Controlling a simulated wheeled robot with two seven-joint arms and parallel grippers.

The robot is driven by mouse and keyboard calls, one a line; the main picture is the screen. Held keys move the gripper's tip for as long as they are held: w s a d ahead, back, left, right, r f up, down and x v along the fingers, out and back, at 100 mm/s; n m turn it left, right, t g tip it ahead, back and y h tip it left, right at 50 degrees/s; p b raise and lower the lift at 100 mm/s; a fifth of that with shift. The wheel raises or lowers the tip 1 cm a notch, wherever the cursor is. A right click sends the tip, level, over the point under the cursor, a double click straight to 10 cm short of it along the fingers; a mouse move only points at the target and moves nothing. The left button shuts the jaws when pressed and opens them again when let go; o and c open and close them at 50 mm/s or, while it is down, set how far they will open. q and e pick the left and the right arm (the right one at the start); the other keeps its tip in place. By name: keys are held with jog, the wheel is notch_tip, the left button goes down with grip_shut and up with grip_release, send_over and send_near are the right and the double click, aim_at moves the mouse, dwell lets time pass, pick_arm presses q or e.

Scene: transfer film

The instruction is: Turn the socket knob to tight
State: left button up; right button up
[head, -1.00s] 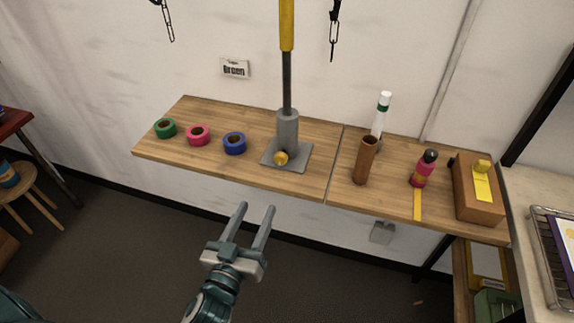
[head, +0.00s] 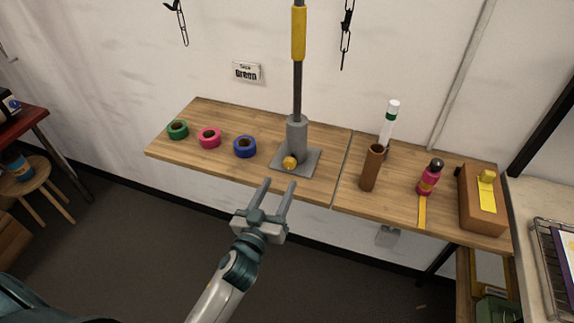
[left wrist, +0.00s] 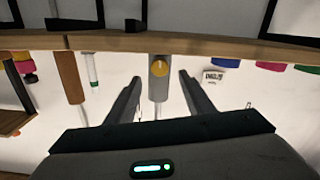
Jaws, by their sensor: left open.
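The socket (head: 297,133) is a grey upright cylinder on a square grey base plate (head: 309,160) on the wooden shelf. A dark pole with a yellow sleeve (head: 298,35) stands upright in it. The yellow-orange knob (head: 290,162) sits at the socket's front near its foot. My left gripper (head: 279,184) is open and empty, in front of and apart from the knob, near the shelf's front edge. In the left wrist view, which looks upside down, the knob (left wrist: 159,67) shows between the open fingers (left wrist: 160,77). My right gripper is out of view.
Green (head: 177,130), pink (head: 210,138) and blue (head: 245,147) tape rolls lie left of the socket. On the right stand a brown tube (head: 372,168), a white bottle (head: 388,125), a pink bottle (head: 430,178) and a wooden box (head: 482,210).

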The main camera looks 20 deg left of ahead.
aim_at(288, 166)
pick_arm(q)
jog(key=w+p, duration=0.1)
jog(key=w, duration=0.6)
jog(key=shift+w+d, duration=0.15)
jog(key=shift+w, duration=0.15)
jog(key=shift+c, duration=0.3)
jog(key=c, duration=1)
